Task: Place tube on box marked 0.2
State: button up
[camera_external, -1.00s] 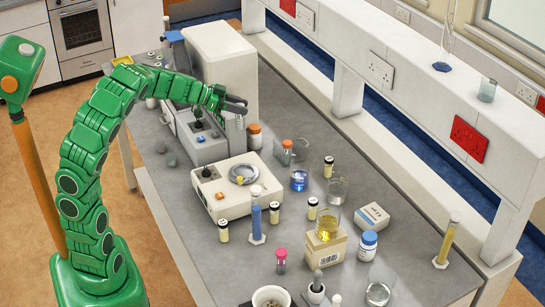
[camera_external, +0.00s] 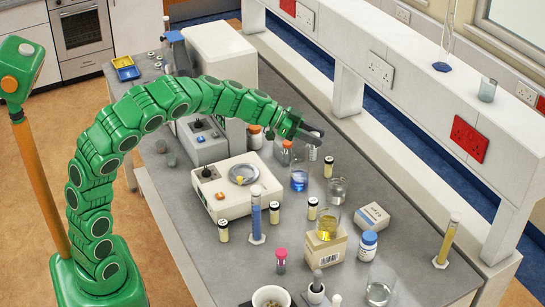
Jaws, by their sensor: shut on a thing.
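My gripper (camera_external: 314,134) is high over the bench, right of the white balance-like device (camera_external: 233,202). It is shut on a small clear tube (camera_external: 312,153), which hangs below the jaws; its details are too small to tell. A tan cardboard box (camera_external: 325,255) with a barcode label carries a beaker of yellow liquid (camera_external: 327,228). A white carton (camera_external: 372,216) with a blue patch lies to its right. I cannot read 0.2 on either box.
Below my gripper are a blue-liquid beaker (camera_external: 299,181), an orange-capped bottle (camera_external: 286,154) and a clear beaker (camera_external: 336,190). Several small dark-capped vials (camera_external: 328,167) stand around. A blue measuring cylinder (camera_external: 256,212) and blue-capped bottle (camera_external: 367,246) stand nearer.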

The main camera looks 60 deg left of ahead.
jog(key=w+d+m+g+h, duration=0.1)
jog(key=w+d, duration=0.1)
jog(key=d, duration=0.9)
jog(key=shift+w+d+f, duration=0.6)
jog(key=shift+w+f, duration=1.65)
jog(key=shift+f, duration=0.7)
jog(key=shift+w+d+f, duration=0.55)
jog(key=shift+w+f, duration=1.75)
jog(key=shift+f, duration=0.7)
jog(key=shift+w+d+f, duration=0.6)
jog(key=shift+w+f, duration=1.65)
jog(key=shift+f, duration=0.7)
jog(key=shift+f, duration=0.15)
jog(key=o, duration=1)
